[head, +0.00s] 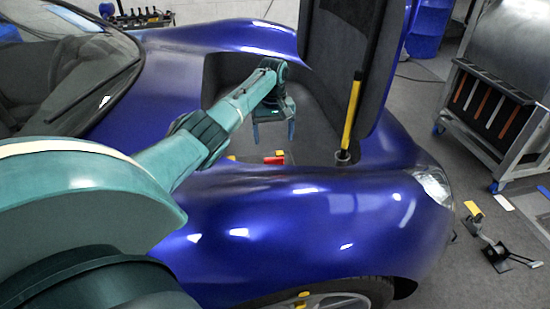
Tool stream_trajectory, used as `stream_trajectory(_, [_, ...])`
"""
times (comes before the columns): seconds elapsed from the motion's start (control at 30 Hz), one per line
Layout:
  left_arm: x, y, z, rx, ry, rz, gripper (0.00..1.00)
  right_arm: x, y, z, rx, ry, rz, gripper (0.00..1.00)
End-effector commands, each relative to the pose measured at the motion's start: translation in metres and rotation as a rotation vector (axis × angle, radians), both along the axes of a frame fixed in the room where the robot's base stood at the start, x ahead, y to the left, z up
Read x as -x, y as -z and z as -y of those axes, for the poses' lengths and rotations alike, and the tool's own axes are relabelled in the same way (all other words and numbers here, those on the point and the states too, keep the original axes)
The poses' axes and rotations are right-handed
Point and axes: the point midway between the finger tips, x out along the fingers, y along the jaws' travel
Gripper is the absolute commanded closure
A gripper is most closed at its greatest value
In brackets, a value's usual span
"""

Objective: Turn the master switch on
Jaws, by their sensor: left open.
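A small red part with a yellow piece beside it, perhaps the master switch (274,159), sits low in the open bay of the blue car; it is too small to tell its position. My left gripper (274,139) is open and empty, its fingers pointing down, and appears just above the red part in the picture. A gap shows between the fingertips and the red part, but I cannot tell the depth between them. My right gripper is not in view.
The blue car body (330,215) surrounds the bay. A raised dark panel (335,60) and a yellow-and-black bar (351,115) stand right of my gripper. A metal cart (505,80) and floor-standing equipment (490,240) are at the right.

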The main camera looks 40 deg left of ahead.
Motion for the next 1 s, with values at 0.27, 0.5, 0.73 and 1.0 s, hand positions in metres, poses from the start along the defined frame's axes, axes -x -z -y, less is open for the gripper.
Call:
stream_trajectory(0.27, [0.0, 0.061, 0.0, 0.0, 0.001, -0.001, 0.2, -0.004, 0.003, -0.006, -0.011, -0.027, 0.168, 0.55])
stream_trajectory(0.5, [0.0, 0.081, 0.001, 0.001, 0.001, -0.001, 0.2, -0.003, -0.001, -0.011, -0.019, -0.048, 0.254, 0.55])
stream_trajectory(0.73, [0.0, 0.082, 0.001, 0.001, 0.001, 0.0, 0.2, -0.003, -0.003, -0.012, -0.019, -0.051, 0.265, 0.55])
stream_trajectory(1.0, [0.0, 0.082, 0.0, 0.001, 0.001, 0.001, 0.35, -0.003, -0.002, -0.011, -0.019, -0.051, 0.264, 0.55])
